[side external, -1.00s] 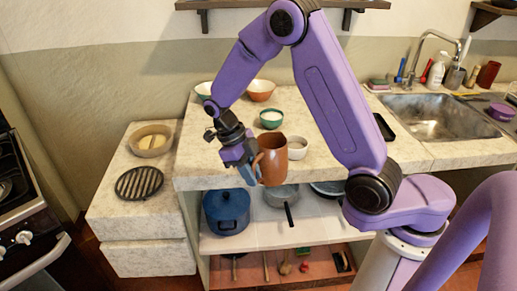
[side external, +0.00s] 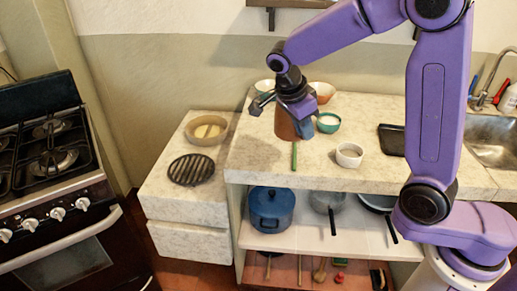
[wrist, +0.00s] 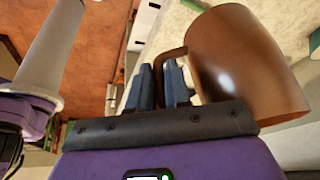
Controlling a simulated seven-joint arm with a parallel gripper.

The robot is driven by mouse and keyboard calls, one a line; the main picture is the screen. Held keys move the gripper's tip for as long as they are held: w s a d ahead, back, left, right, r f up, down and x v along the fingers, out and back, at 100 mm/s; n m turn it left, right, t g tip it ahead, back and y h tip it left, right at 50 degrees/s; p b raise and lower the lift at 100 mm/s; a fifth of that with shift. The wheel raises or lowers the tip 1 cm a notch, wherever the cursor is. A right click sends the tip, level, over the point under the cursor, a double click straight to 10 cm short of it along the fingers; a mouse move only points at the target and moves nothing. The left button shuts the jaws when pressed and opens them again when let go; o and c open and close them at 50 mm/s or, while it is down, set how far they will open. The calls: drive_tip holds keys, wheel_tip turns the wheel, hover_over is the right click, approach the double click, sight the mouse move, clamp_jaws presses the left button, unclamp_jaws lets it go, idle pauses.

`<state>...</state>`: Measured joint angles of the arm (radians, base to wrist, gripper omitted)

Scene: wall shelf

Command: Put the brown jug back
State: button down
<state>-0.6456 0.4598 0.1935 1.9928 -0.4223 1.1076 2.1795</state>
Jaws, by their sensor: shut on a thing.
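The brown jug (side external: 285,124) is over the left part of the stone counter, partly hidden behind my gripper in the side view. My gripper (side external: 306,128) is shut on the jug's handle. In the wrist view, the blue fingers (wrist: 159,82) close around the handle, with the glossy brown jug body (wrist: 245,65) to their right. A dark shadow lies on the counter to the jug's left, and the jug appears held above the surface. A wall shelf (side external: 289,3) shows only its lower edge at the top.
A green bowl (side external: 328,122), an orange bowl (side external: 322,92) and a white bowl (side external: 349,155) stand near the jug. A slim green object (side external: 294,156) lies near the counter's front edge. A blue pot (side external: 271,208) is below. A stove (side external: 58,170) stands left.

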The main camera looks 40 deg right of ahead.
sight(278, 133)
drive_tip(key=w+f, duration=0.1)
drive_tip(key=w, duration=0.1)
drive_tip(key=w+a+f, duration=0.1)
drive_tip(key=w, duration=0.2)
drive_tip(key=w+f, duration=0.1)
drive_tip(key=w, duration=0.2)
drive_tip(key=shift+w+a+f, duration=0.15)
drive_tip(key=shift+w+f, duration=0.1)
drive_tip(key=shift+f, duration=0.15)
drive_tip(key=shift+w+a+f, duration=0.1)
drive_tip(key=shift+w+f, duration=0.7)
drive_tip(key=shift+f, duration=0.7)
drive_tip(key=shift+w+a+f, duration=0.15)
drive_tip(key=shift+w+f, duration=0.6)
drive_tip(key=shift+f, duration=0.7)
drive_tip(key=shift+w+a+f, duration=0.1)
drive_tip(key=shift+w+f, duration=0.7)
drive_tip(key=shift+f, duration=0.7)
drive_tip(key=shift+f, duration=0.15)
drive_tip(key=c, duration=1.1)
unclamp_jaws()
